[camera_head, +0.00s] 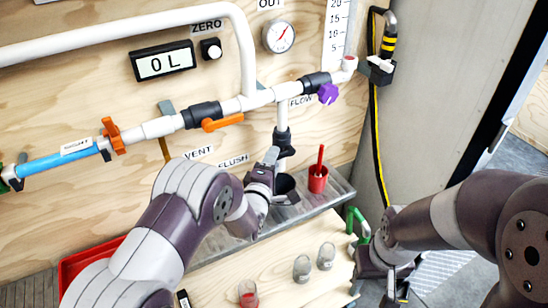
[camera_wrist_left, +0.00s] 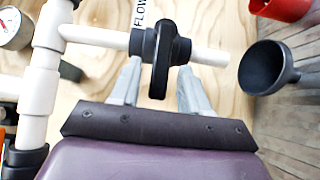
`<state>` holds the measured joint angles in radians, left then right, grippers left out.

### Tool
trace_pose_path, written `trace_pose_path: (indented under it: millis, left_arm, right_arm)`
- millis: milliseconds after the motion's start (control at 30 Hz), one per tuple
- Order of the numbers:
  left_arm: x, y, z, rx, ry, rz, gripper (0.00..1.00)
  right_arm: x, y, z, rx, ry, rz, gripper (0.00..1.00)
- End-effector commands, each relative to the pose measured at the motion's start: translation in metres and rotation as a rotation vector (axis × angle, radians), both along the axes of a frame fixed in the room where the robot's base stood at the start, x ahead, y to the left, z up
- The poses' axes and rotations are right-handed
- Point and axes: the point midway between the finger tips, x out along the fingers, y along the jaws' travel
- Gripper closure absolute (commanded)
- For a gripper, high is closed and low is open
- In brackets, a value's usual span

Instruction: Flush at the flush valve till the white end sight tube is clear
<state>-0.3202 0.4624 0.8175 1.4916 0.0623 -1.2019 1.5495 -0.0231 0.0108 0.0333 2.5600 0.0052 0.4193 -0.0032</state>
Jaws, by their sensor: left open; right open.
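My left gripper (camera_head: 272,157) is open at the valve in the head view. A dark funnel (camera_wrist_left: 264,68) lies beyond the pipe's open end. A sight tube (camera_head: 55,162) filled with blue sits at the left of the pipe line, its label small. My right gripper (camera_head: 385,272) is open at the lower right, partly hidden.
Orange valve handles (camera_head: 222,123) and a purple one (camera_head: 328,93) are on the pipe. The display (camera_head: 163,61) reads 0 L. A red cup (camera_head: 318,178) stands on the grey ledge. Clear jars (camera_head: 302,268) stand on the wooden table (camera_head: 262,262). A green handle (camera_head: 357,222) is beside my right gripper.

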Motion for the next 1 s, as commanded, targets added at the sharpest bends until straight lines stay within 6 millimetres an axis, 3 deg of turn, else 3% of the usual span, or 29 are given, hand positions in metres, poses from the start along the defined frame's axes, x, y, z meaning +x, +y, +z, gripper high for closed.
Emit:
trace_pose_path:
  millis: [133,433,600,1000]
  left_arm:
    - [0.013,-0.003,0.000,0.001,0.000,0.000,0.54]
    - [0.016,-0.004,0.000,0.001,0.001,0.000,0.54]
    - [0.015,-0.004,0.000,0.001,0.001,0.000,1.00]
    - [0.015,-0.004,0.006,0.045,0.026,0.000,1.00]
  right_arm:
    - [0.000,0.000,0.001,0.000,0.000,0.000,0.54]
    - [0.000,0.000,0.001,0.000,0.000,0.000,0.54]
    - [0.000,0.000,0.001,0.000,0.000,0.000,0.54]
    - [0.000,0.000,0.010,0.000,0.000,0.000,0.54]
